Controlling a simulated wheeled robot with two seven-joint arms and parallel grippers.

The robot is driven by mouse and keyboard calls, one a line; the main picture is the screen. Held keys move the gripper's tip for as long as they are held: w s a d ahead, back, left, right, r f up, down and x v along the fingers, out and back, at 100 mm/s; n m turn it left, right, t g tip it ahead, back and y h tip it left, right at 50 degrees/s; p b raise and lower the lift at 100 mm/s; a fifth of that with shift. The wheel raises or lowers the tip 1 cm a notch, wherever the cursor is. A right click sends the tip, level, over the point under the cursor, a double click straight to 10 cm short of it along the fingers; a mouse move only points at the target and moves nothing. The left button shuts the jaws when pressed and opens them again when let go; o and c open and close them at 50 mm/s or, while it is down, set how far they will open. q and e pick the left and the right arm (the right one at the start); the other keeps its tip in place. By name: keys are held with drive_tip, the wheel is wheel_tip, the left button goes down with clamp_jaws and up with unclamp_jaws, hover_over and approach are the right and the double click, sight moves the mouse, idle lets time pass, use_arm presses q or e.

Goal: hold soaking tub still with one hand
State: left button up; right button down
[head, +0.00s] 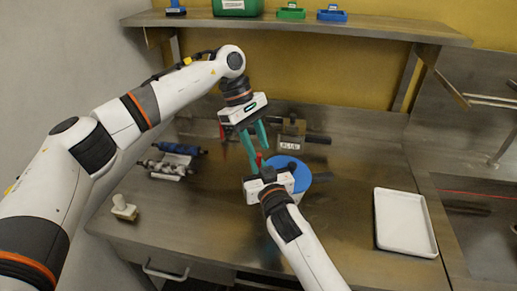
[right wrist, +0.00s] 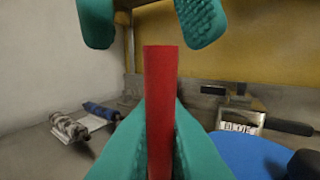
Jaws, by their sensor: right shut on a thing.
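The blue round top (head: 297,171), which I take for the soaking tub, stands mid-table, partly hidden by my right gripper (head: 262,168). Part of the blue top shows at lower right in the right wrist view (right wrist: 243,150). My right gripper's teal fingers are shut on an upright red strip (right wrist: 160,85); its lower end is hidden. The red strip shows small in the head view (head: 259,158). My left gripper (head: 260,156) is open just above, its fingers pointing down. In the right wrist view its two fingertips hang apart, one either side above the red strip, not touching it.
A labelled metal block with a dark handle (head: 291,133) stands behind. Dark and blue rollers (head: 172,163) lie left, with a small white object (head: 124,208) at the left edge. A white tray (head: 404,222) lies right. A shelf (head: 310,24) crosses the back.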

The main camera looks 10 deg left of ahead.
use_arm(q)
drive_tip(key=shift+x, duration=1)
clamp_jaws()
drive_tip(key=shift+a, duration=0.15)
